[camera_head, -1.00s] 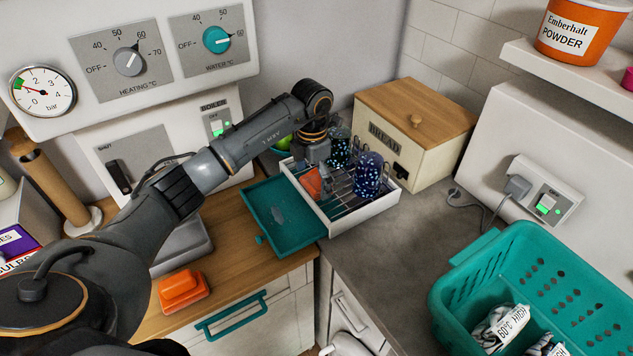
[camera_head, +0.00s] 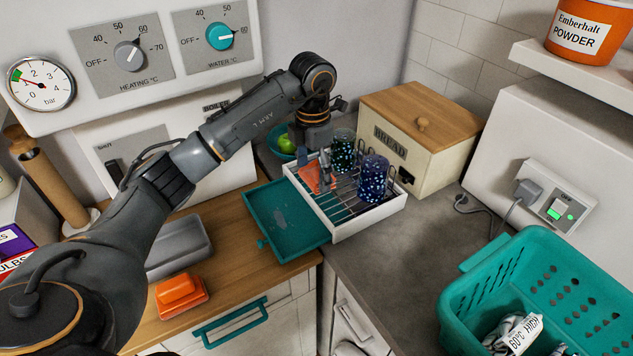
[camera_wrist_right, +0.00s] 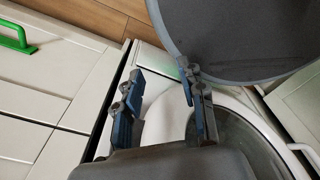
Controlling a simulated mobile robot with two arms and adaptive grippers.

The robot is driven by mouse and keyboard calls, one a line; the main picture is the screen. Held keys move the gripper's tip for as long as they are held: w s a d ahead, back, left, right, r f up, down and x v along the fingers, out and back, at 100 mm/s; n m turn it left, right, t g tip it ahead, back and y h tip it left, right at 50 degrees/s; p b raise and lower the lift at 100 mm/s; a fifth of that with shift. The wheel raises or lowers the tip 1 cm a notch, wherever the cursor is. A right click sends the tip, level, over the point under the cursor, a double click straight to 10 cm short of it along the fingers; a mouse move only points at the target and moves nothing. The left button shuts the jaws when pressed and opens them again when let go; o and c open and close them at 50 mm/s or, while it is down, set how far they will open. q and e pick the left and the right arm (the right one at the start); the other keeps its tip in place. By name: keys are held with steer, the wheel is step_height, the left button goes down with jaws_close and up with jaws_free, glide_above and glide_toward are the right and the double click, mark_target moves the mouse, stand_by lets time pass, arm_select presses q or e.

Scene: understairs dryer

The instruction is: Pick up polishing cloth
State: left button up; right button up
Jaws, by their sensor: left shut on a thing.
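The orange-red polishing cloth (camera_head: 312,178) is at the left end of the white dish rack (camera_head: 372,217), in the head view. My left gripper (camera_head: 325,173) points down over the rack and is shut on the cloth. Its fingers partly cover the cloth, and I cannot tell whether the cloth is clear of the rack's wires. My right gripper (camera_wrist_right: 163,108) is open and empty in the right wrist view, with its two fingers well apart.
Dark patterned cups (camera_head: 371,180) stand in the rack, close to my left gripper. A teal drip tray (camera_head: 290,222) lies left of it and a bread bin (camera_head: 425,130) behind. A teal basket (camera_head: 540,285) stands at right. Grey worktop in front is clear.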

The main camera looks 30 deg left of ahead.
arm_select(q)
steer(key=s+d+r, duration=0.1)
steer(key=s+r, duration=0.2)
steer(key=s, duration=0.2)
steer(key=s+d+r+b, duration=0.1)
steer(key=s+r, duration=0.3)
steer(key=s, duration=0.2)
steer(key=shift+s, duration=0.25)
steer(key=shift+r, duration=0.1)
